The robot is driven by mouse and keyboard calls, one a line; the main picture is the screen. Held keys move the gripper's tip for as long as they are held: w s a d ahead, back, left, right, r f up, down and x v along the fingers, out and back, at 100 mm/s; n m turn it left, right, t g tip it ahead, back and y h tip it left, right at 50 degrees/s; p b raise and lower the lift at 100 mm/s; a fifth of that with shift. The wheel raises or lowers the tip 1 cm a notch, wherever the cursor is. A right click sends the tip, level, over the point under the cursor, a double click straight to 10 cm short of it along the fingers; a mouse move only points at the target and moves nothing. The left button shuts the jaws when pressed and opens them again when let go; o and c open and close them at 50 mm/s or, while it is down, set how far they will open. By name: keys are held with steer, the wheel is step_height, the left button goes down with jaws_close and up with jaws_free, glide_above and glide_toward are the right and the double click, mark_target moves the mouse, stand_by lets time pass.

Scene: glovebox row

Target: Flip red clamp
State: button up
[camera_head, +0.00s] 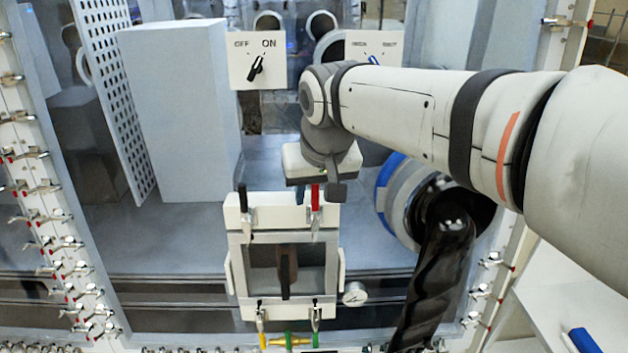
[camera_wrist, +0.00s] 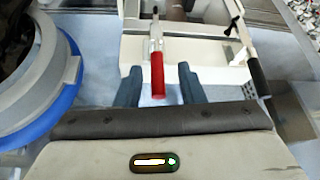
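The red clamp (camera_head: 315,198) sits at the top right corner of a white framed hatch (camera_head: 239,278) in the head view. Its red handle points up towards my gripper. In the wrist view the red handle (camera_wrist: 157,75) appears between the two dark fingers of my gripper (camera_wrist: 158,84), with a gap on each side. My gripper (camera_head: 318,191) is open and just above the clamp, and partly hides the handle's top in the head view. I cannot tell the exact depth between the fingers and the handle.
A black-handled clamp (camera_head: 242,197) is at the hatch's top left; it also shows in the wrist view (camera_wrist: 236,32). Two more clamps are at the hatch's bottom edge. A blue-ringed glove port (camera_head: 390,190) with a black glove (camera_head: 440,265) is close on the right. An OFF/ON switch panel (camera_head: 257,78) is above.

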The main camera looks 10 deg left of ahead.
steer(key=shift+w+f, duration=0.15)
steer(key=shift+f, duration=0.2)
steer(key=shift+c, duration=0.4)
jaws_close()
